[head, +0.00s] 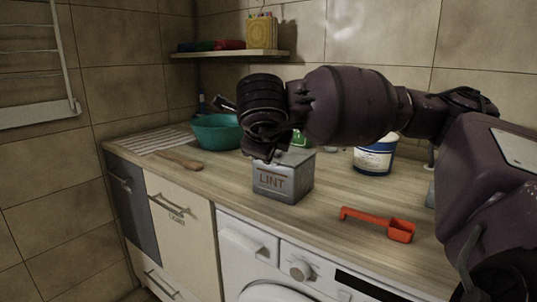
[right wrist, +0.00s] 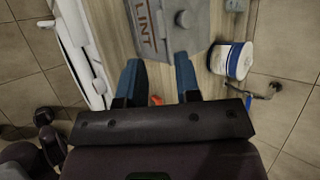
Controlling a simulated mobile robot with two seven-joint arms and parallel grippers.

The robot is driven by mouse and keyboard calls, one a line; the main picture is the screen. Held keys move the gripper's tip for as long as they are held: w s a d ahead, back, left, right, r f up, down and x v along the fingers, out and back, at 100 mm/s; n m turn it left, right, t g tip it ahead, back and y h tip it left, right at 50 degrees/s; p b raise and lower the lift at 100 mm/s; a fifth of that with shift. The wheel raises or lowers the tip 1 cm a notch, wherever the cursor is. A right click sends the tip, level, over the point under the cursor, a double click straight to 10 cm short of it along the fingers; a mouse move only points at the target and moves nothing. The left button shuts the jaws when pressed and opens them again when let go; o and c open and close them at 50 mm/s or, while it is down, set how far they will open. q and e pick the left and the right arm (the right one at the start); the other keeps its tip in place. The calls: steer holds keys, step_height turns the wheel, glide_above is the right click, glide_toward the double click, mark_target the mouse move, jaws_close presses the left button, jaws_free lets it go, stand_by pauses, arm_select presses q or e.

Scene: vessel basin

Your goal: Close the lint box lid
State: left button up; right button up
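The grey metal lint box (head: 284,183), marked LINT on its front, stands on the wooden counter. Its top is partly hidden by my right gripper (head: 262,152), which is at the box's upper left in the head view. In the right wrist view, the box (right wrist: 150,30) and its grey top with a round knob (right wrist: 183,19) lie beyond my gripper's blue fingers (right wrist: 158,78). These fingers are apart with nothing visible held between them. I cannot tell whether the lid is fully down. My left gripper is not in view.
A red scoop (head: 381,223) lies right of the box. A white and blue tub (head: 374,157) stands behind it. A teal bowl (head: 216,133), a wooden spoon (head: 182,160) and a striped cloth (head: 151,140) are on the left. Bare counter (head: 228,180) lies left of the box.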

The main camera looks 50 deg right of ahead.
steer(key=v, duration=0.2)
steer(key=shift+s+a+r, duration=0.15)
steer(key=shift+a+r, duration=0.05)
steer(key=shift+a, duration=0.05)
stand_by(0.6)
